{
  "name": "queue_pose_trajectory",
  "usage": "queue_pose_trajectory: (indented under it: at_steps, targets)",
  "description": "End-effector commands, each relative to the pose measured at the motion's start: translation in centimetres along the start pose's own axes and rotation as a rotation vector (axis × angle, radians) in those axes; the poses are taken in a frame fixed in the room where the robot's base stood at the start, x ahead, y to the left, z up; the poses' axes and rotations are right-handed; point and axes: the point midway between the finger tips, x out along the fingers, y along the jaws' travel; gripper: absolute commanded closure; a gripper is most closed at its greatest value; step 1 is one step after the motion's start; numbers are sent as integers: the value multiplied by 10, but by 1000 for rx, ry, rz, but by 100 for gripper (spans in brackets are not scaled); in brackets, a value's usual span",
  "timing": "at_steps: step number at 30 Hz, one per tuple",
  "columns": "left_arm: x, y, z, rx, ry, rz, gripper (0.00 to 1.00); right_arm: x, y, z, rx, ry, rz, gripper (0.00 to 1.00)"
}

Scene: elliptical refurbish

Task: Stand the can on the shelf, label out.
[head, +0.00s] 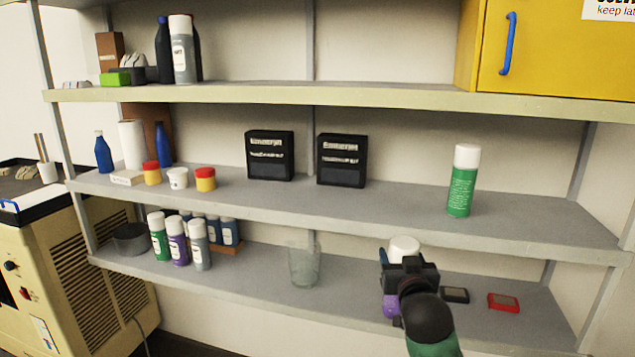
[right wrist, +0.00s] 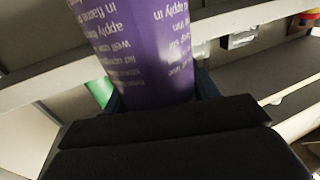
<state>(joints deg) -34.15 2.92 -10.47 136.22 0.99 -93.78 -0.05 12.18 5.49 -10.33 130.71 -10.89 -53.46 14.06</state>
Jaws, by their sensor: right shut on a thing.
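The can (head: 391,307) is purple with a white cap, mostly hidden behind my right gripper (head: 408,268) in the head view. My right gripper is shut on it. The can looks upright, at the front of the lower shelf (head: 345,285); whether its base touches the shelf is hidden. In the right wrist view, the purple can (right wrist: 140,50) fills the upper middle, with lines of small white print facing the camera, upside down in that picture. No label panel shows on that side. My left gripper is not in view.
A green can (head: 462,185) with small print facing out stands on the middle shelf. Several cans (head: 178,245) stand at the lower left. A clear glass (head: 304,264) stands left of my gripper. A black item (head: 455,295) and a red item (head: 503,302) lie to the right.

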Motion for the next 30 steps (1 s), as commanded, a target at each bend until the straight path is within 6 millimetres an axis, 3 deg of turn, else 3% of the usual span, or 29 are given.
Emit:
queue_pose_trajectory:
  at_steps: [21,30]
  targets:
    - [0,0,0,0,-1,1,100,-70,17,179,1,-6,6,97]
    - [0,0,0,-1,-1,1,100,-106,19,237,0,-3,5,97]
